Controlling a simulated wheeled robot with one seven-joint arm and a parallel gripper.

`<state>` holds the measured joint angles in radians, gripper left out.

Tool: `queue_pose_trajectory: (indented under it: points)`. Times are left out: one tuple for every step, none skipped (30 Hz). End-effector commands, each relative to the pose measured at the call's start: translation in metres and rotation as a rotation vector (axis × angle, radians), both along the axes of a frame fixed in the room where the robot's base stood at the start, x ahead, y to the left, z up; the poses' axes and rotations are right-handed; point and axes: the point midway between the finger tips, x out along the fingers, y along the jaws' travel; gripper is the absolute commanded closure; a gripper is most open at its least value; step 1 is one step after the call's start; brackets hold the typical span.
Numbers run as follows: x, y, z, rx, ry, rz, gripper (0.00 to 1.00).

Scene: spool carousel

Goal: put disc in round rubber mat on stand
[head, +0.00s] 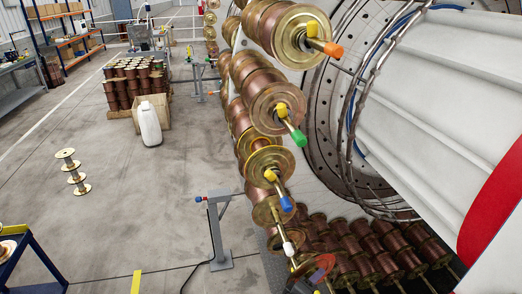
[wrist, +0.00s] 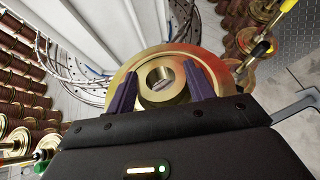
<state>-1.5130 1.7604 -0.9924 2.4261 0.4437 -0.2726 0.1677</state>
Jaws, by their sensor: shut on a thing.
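A round gold disc (wrist: 160,52) with a reddish sheen and a raised hollow hub fills the middle of the wrist view. My gripper (wrist: 162,72) has its two purple fingers on either side of the hub, shut on it. In the head view the reddish disc (head: 303,270) shows at the bottom edge, below the column of spools, with my gripper (head: 316,274) partly cut off there. I cannot make out a round rubber mat in either view.
Copper spools (head: 275,105) on rods with coloured tips stand close beside and above my gripper. A grey post (head: 218,230) stands left of it. A blue cart (head: 35,262) is at lower left. A white container (head: 150,125) stands by stacked spools.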

Motion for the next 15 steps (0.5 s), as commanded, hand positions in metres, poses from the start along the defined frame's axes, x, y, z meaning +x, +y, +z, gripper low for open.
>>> queue_pose_trajectory:
  points:
    - [0.004,-0.002,-0.012,0.000,-0.002,0.018,1.00]
    - [0.007,-0.002,-0.016,0.000,-0.001,0.033,1.00]
    - [0.011,-0.002,-0.024,-0.001,-0.001,0.053,1.00]
    - [0.014,-0.003,-0.029,0.000,-0.002,0.069,1.00]
    - [0.017,-0.003,-0.035,-0.001,-0.001,0.087,1.00]
    - [0.022,-0.003,-0.044,-0.001,-0.002,0.113,1.00]
    - [0.026,-0.004,-0.051,0.000,-0.002,0.134,1.00]
    - [0.029,-0.003,-0.058,0.000,-0.002,0.156,1.00]
    - [0.034,-0.003,-0.066,0.001,-0.003,0.184,1.00]
    - [0.038,-0.003,-0.072,0.002,-0.003,0.205,1.00]
    - [0.041,-0.003,-0.077,0.002,-0.002,0.226,1.00]
    - [0.044,-0.003,-0.084,0.002,-0.003,0.252,1.00]
    - [0.047,-0.003,-0.089,0.003,-0.004,0.272,1.00]
    - [0.050,-0.003,-0.094,0.002,-0.003,0.291,1.00]
    - [0.054,-0.003,-0.100,0.003,-0.004,0.316,1.00]
